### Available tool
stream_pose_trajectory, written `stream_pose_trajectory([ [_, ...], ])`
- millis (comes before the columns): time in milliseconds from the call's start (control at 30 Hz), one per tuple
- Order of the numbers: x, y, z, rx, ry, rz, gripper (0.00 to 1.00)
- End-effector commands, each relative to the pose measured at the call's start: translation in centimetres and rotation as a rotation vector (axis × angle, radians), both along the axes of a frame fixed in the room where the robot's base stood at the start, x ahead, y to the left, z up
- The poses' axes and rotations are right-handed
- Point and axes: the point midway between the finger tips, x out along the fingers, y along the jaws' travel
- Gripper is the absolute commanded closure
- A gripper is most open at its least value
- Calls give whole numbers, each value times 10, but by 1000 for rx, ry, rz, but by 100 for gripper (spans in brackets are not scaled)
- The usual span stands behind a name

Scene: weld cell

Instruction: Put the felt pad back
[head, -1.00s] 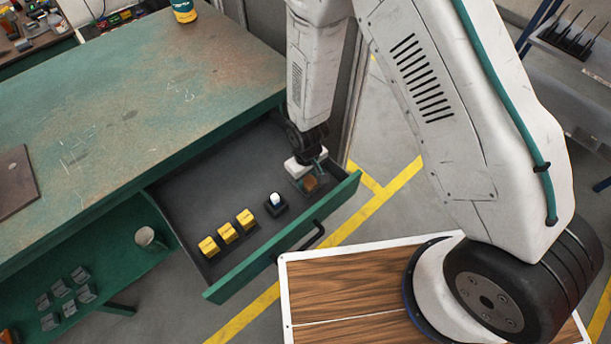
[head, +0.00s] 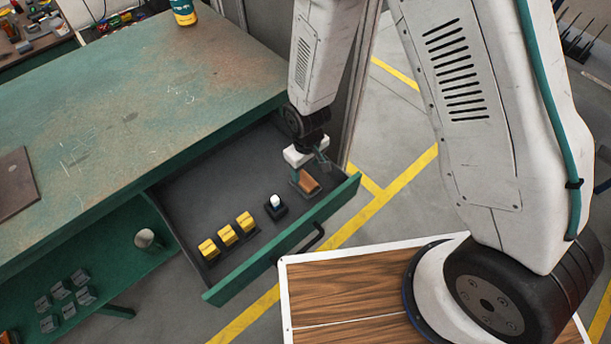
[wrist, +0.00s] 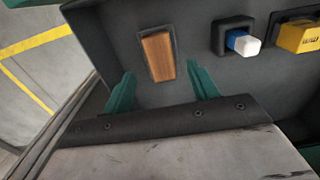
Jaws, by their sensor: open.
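A brown block (head: 309,182), which may be the felt pad, sits in a dark grey holder at the right end of the open drawer (head: 215,165). In the wrist view the brown block (wrist: 158,55) lies just beyond the fingertips, roughly in line with the gap between them. My gripper (head: 316,167) is above and slightly behind the block in the head view. Its two green fingers (wrist: 161,84) are spread in the wrist view, with nothing between them and clear of the block.
A white-and-blue piece (head: 275,200) stands in a black holder left of the block. Several yellow blocks (head: 228,234) sit in a row further left. The drawer's green front (head: 285,240) and the green bench top (head: 130,110) border the space. The drawer's back floor is clear.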

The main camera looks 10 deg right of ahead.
Motion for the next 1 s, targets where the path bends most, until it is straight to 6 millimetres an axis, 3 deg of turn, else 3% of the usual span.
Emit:
stream_pose_trajectory([
  [100, 1, 1, 25, 2, -3, 0, 41],
  [300, 0, 1, 51, 1, -2, 1, 41],
  [633, 0, 0, 60, 0, 0, -1, 41],
  [733, 3, -5, 74, 3, -6, -16, 41],
  [867, 8, -25, 120, 10, -21, -70, 41],
  [1000, 3, -59, 186, 17, -38, -154, 41],
])
